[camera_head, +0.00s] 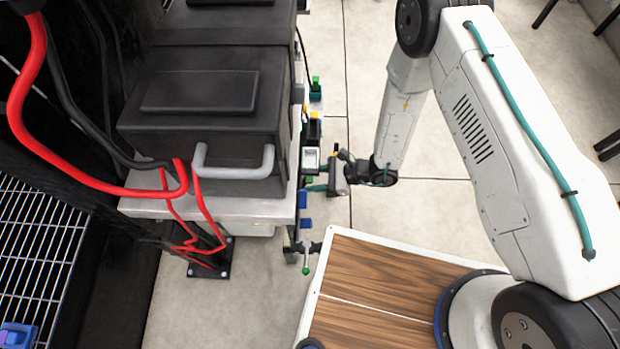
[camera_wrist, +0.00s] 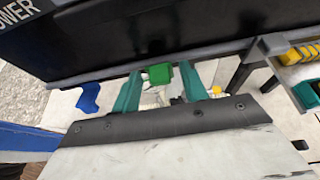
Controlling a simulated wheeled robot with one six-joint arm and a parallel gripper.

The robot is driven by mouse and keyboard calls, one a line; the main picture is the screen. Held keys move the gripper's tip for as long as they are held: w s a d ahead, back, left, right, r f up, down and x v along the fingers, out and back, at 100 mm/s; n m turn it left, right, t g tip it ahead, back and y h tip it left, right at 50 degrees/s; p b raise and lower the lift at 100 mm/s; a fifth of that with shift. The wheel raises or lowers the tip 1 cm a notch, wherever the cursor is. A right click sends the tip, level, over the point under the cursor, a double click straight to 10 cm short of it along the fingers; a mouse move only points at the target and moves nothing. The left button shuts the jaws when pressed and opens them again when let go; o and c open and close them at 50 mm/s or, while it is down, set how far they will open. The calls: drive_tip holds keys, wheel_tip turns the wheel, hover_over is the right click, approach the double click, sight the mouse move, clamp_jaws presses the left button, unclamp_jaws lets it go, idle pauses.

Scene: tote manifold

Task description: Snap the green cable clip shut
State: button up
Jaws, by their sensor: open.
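The green cable clip (camera_wrist: 159,74) shows in the wrist view as a small bright green block near the dark edge. It lies between the tips of my gripper (camera_wrist: 160,82), whose two teal fingers stand apart on either side of it. I cannot tell whether the fingers touch it, or whether its lid is up or down. In the head view my gripper (camera_head: 314,188) reaches left to the side of the bench, and the clip there is mostly hidden or too small to make out.
A blue part (camera_wrist: 88,97) hangs left of my fingers in the wrist view. A grey bracket (camera_wrist: 271,45) and yellow parts (camera_wrist: 300,54) are to the right. In the head view, a black case (camera_head: 205,115) with a grey handle (camera_head: 235,165) sits on the bench; a wooden-topped surface (camera_head: 375,285) is below right.

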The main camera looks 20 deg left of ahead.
drive_tip(key=v, duration=0.6)
drive_tip(key=shift+d, duration=0.3)
drive_tip(key=shift+w+r, duration=0.1)
